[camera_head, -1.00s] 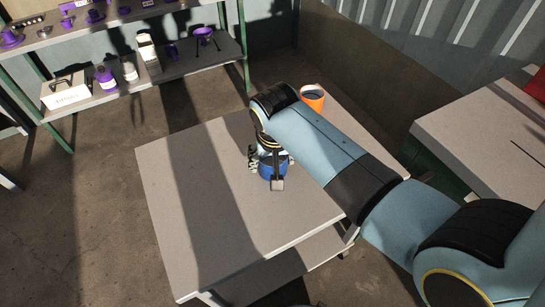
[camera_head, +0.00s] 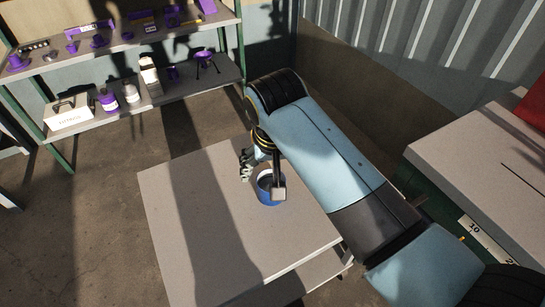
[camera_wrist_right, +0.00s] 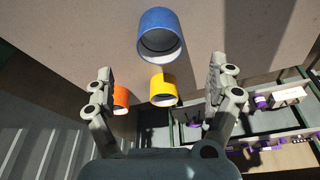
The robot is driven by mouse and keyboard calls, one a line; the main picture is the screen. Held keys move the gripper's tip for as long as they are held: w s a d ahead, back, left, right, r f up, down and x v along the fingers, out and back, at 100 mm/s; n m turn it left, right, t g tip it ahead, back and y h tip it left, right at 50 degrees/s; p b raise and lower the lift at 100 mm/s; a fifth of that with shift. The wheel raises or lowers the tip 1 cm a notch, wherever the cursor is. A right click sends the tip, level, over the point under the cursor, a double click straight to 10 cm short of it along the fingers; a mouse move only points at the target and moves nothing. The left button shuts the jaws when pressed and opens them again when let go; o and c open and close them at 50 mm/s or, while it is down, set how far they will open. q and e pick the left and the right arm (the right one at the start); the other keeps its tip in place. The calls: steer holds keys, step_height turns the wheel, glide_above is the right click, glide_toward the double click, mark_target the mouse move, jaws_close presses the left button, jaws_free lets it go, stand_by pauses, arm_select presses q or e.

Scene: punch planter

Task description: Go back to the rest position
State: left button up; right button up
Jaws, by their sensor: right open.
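My right gripper (camera_head: 262,176) is open and empty, just above a blue pot on the table in the head view. Its two fingers stand apart in the right wrist view (camera_wrist_right: 160,72). The blue pot (camera_head: 265,198) is upright and partly covered by one finger; in the wrist view it (camera_wrist_right: 158,17) lies beyond the fingertips, not between them. A yellow pot (camera_wrist_right: 162,85) and an orange pot (camera_wrist_right: 120,97) show in the wrist view. My right arm covers their place in the head view. My left gripper is not in view.
The grey table (camera_head: 185,220) is bare on its left and front. Another grey bench (camera_head: 470,155) is at the right, near my right arm.

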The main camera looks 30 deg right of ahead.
steer(key=shift+v, duration=0.85)
steer(key=s+d+r+n, duration=0.3)
steer(key=s+r, duration=0.1)
steer(key=s, duration=0.5)
steer(key=s+d+r+n, duration=0.3)
steer(key=s+r, duration=0.2)
steer(key=s, duration=0.5)
step_height(320, 180, down, 29)
steer(key=s+d+b, duration=0.2)
steer(key=s+d+f+g+b, duration=0.1)
steer(key=s+f, duration=1.6)
steer(key=s, duration=0.1)
steer(key=shift+d+f+g+y+b, duration=0.15)
steer(key=shift+f+g+y+b, duration=0.15)
steer(key=shift+g+b, duration=0.1)
